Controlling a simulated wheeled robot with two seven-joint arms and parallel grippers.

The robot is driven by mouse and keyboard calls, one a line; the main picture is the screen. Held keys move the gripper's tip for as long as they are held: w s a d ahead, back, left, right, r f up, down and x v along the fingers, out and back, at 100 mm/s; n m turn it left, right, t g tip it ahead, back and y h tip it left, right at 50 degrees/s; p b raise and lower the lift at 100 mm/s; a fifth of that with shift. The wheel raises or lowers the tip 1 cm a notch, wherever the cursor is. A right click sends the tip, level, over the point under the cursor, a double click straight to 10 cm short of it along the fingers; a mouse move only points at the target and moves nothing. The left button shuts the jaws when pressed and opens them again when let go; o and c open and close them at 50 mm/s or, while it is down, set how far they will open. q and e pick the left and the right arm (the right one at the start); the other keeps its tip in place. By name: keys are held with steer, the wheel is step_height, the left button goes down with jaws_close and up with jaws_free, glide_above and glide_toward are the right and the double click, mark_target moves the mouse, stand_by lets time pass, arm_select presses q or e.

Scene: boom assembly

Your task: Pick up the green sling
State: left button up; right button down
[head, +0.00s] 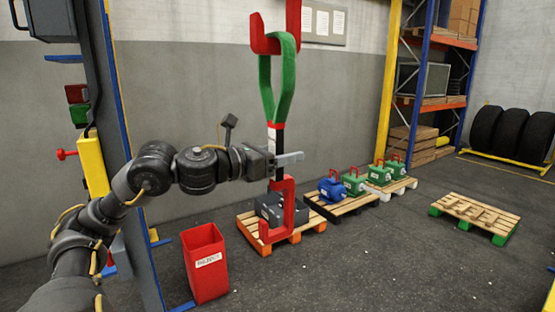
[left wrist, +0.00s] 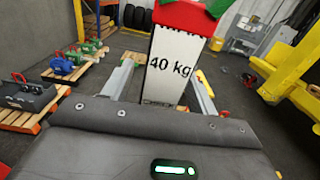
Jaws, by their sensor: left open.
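The green sling (head: 279,80) hangs as a loop from a red hook (head: 270,42). My left gripper (head: 289,159) is at the tag, below the green loop. In the left wrist view its fingers (left wrist: 163,80) stand apart on either side of the tag, and I see gaps beside it. Only a bit of green (left wrist: 215,5) shows at that view's top edge. My right gripper is in neither view.
A wooden pallet with a dark grey load (head: 268,208) lies behind the lower hook. Pallets with a blue unit (head: 332,190) and green units (head: 379,175) run to the right. A red bin (head: 205,265) stands at the front left. An empty pallet (head: 480,212) lies right.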

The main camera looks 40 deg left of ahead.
arm_select(q)
jaws_close()
steer(key=shift+a+r, duration=0.1)
stand_by(0.6)
steer(key=shift+r+p, duration=1)
steer(key=shift+r, duration=2.6)
steer(key=b, duration=1.2)
glide_toward(271, 122)
steer(key=shift+v, duration=2.6)
